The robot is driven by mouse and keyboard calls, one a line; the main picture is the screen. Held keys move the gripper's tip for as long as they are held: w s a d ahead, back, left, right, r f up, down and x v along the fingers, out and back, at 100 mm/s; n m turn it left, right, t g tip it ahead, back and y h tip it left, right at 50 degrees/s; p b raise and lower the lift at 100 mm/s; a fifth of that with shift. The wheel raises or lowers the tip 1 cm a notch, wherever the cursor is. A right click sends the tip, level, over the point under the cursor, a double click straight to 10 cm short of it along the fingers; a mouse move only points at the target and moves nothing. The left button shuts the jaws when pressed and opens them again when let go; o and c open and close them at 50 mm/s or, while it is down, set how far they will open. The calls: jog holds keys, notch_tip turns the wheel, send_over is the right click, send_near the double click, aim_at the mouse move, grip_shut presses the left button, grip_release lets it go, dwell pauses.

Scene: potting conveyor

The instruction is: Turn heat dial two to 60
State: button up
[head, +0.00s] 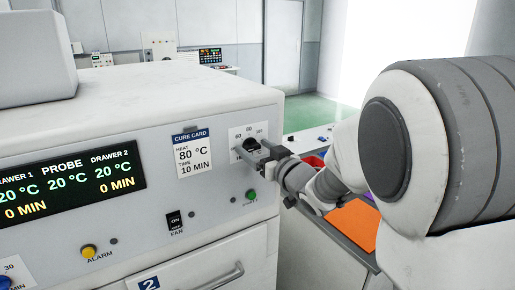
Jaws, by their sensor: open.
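A black dial (251,144) sits on a white scale plate at the right end of the oven's front panel. Small numbers run around its top, with what looks like 60 and 80 among them. My gripper (256,153) is open at the dial, its fingers close to the knob. The fingers and wrist hide the lower and right part of the dial, so I cannot tell whether they touch it. The pointer's exact setting is too small to read.
The cure card (194,151) reads heat 80 °C, time 10 min. The display (70,180) shows 20 °C for both drawers. A fan switch (174,220), green button (251,195) and yellow alarm button (88,251) are below. An orange surface (352,222) lies right.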

grip_shut()
dwell(0.4)
jog(key=shift+m, duration=0.3)
jog(key=m, duration=0.3)
jog(key=shift+d, duration=0.1)
jog(key=m+p, duration=0.1)
jog(key=m, duration=0.4)
jog(key=shift+w, duration=0.1)
dwell(0.3)
grip_release()
